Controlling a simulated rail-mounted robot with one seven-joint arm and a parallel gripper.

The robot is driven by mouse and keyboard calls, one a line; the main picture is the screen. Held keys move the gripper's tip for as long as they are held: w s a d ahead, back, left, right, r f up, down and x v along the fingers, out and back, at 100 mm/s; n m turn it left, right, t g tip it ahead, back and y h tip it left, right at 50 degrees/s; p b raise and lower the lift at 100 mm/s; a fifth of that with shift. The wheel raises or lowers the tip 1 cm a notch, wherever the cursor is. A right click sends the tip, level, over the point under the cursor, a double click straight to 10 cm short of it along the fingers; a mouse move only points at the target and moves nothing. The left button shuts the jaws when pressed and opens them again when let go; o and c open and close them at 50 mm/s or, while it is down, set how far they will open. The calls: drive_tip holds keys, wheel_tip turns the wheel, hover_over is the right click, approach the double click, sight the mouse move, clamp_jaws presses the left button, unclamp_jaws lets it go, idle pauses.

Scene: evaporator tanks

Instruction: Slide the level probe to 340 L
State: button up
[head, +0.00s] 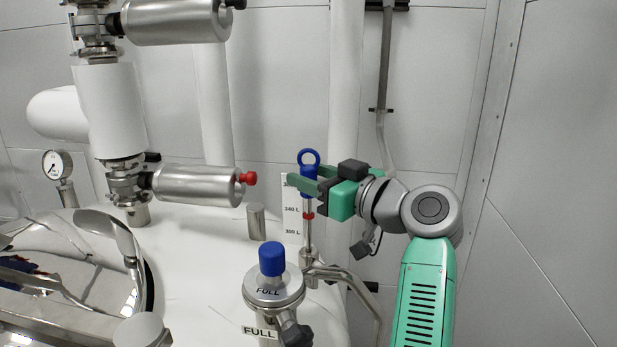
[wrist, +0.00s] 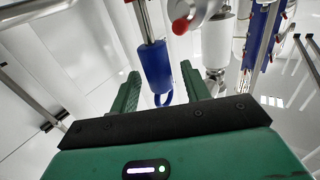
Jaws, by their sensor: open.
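The level probe has a blue handle (head: 308,184) with a blue ring on top, on an upright metal rod with a red marker (head: 308,216). A white scale strip (head: 291,222) stands behind it, with "340 L" and a lower mark readable. The red marker is slightly below the "340 L" print. My gripper (head: 298,179) is open at the height of the handle, coming from the right. In the wrist view the handle (wrist: 154,66) and its ring show between the two green fingers (wrist: 160,90); I cannot tell whether they touch.
A blue-capped metal fitting (head: 272,262) labelled FULL stands in front, left of the probe. A bent metal pipe (head: 352,280) runs below my gripper. A steel cylinder with a red knob (head: 249,178) is to the left. The wall on the right is clear.

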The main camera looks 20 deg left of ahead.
drive_tip(key=b+v, duration=0.1)
drive_tip(key=v, duration=0.5)
drive_tip(key=shift+d+f+b, duration=0.1)
drive_tip(key=shift+f+b, duration=0.05)
drive_tip(key=shift+b, duration=0.25)
drive_tip(key=shift+d, duration=0.2)
drive_tip(key=s+d+r+m+t+h+p, duration=0.1)
drive_tip(key=s+d+m+t+h, duration=0.3)
drive_tip(key=s, duration=0.4)
drive_tip(key=s+d+r+m+t+h+p, duration=0.1)
drive_tip(key=s+d+r+m+t+h, duration=0.3)
drive_tip(key=s+t, duration=0.4)
drive_tip(key=s+d+r+m+t+h+p, duration=0.1)
drive_tip(key=s+d+r+m+t+h, duration=0.2)
drive_tip(key=s+d+m+t+h, duration=0.2)
drive_tip(key=s+t+h, duration=0.1)
drive_tip(key=s+h, duration=0.2)
drive_tip(key=s, duration=0.2)
drive_tip(key=shift+d+r+m, duration=0.15)
drive_tip(key=shift+r+m, duration=0.1)
drive_tip(key=shift+m, duration=0.05)
drive_tip(key=shift+o, duration=0.4)
